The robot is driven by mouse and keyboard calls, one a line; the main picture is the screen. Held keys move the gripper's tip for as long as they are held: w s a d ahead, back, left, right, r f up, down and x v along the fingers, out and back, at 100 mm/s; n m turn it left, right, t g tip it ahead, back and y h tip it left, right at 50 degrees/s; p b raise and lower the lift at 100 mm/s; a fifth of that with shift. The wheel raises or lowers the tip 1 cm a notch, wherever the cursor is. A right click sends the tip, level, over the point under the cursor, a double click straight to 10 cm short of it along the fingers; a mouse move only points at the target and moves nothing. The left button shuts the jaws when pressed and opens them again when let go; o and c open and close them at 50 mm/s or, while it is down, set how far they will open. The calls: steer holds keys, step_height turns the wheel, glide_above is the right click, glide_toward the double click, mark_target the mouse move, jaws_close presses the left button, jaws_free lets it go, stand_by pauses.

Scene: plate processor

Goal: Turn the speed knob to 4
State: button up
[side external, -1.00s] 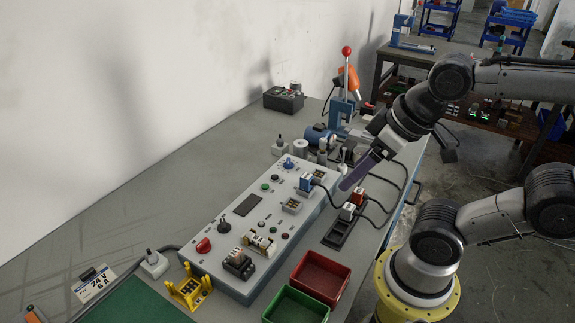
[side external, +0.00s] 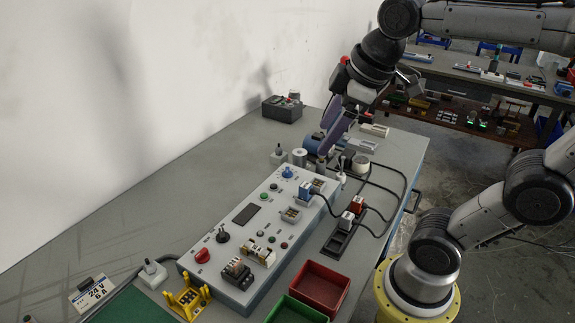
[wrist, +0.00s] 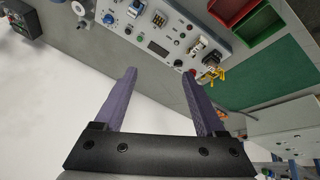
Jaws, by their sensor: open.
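The grey control panel (side external: 215,262) lies on the bench and carries three knobs: blue (side external: 287,172) at the far end, black (side external: 222,237) and red (side external: 202,255) at the near left. Their labels are too small to read, so I cannot tell which is the speed knob. The wrist view shows the blue knob (wrist: 108,18) and black knob (wrist: 178,62). My gripper (side external: 323,142) is open and empty, above the far end of the panel and apart from the knobs. Its two purple fingers frame the wrist view (wrist: 160,74).
Red (side external: 319,287) and green (side external: 296,310) bins stand at the panel's near right. A black cable (side external: 375,205) loops right of the panel. A blue motor-like device (side external: 312,139) and metal cylinders stand beyond its far end.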

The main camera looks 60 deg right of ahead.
steer(key=w+d+r+n+g, duration=0.15)
steer(key=w+d, duration=0.25)
steer(key=w, duration=0.5)
steer(key=g, duration=0.4)
glide_above(287, 170)
step_height(287, 170, down, 14)
steer(key=shift+m+t, duration=0.25)
steer(key=shift+m, duration=0.2)
step_height(287, 170, down, 14)
steer(key=shift+d+r, duration=0.1)
steer(key=shift+r, duration=0.1)
steer(key=shift+c, duration=0.3)
jaws_close()
